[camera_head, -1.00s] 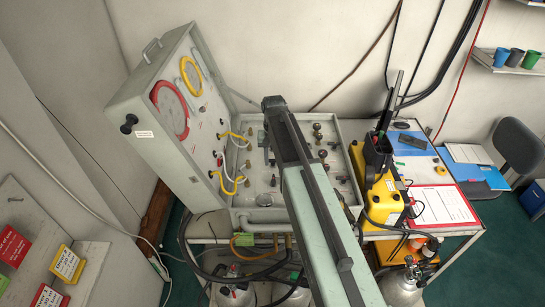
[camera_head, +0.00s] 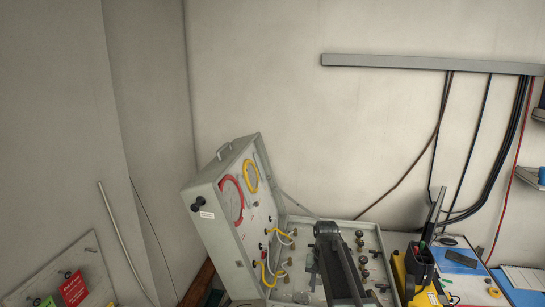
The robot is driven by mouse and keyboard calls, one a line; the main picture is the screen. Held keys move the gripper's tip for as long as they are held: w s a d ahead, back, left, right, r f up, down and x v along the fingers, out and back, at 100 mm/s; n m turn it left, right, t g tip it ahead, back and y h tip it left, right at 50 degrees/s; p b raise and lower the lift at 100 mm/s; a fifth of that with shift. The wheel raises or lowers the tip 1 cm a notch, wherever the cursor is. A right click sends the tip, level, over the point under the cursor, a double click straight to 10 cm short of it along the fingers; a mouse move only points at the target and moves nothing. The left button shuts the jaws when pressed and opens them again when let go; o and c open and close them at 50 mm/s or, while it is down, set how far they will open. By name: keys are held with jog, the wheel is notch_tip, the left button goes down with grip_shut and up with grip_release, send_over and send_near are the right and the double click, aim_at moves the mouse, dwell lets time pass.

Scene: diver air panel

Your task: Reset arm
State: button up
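My arm and gripper (camera_head: 316,268) show at the lower middle, in front of the open diver air panel. The dark gripper end is over the panel's base tray, and the fingers are too small and dark to tell open from shut. The panel's grey case (camera_head: 217,228) stands with its lid raised at the left. Dark knobs (camera_head: 363,259) and brass fittings sit in the tray, partly hidden behind my arm.
A yellow case (camera_head: 420,275) with a dark top stands right of the panel. Cables hang on the wall below a grey conduit (camera_head: 430,65). Red and green tags (camera_head: 74,289) are on a board at the lower left. The upper wall area is clear.

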jog(key=s+n, duration=0.3)
jog(key=s, duration=1.4)
notch_tip(320, 180, down, 16)
jog(key=b, duration=1.5)
jog(key=shift+s+a+r+b, duration=0.25)
jog(key=shift+s+a+b, duration=0.05)
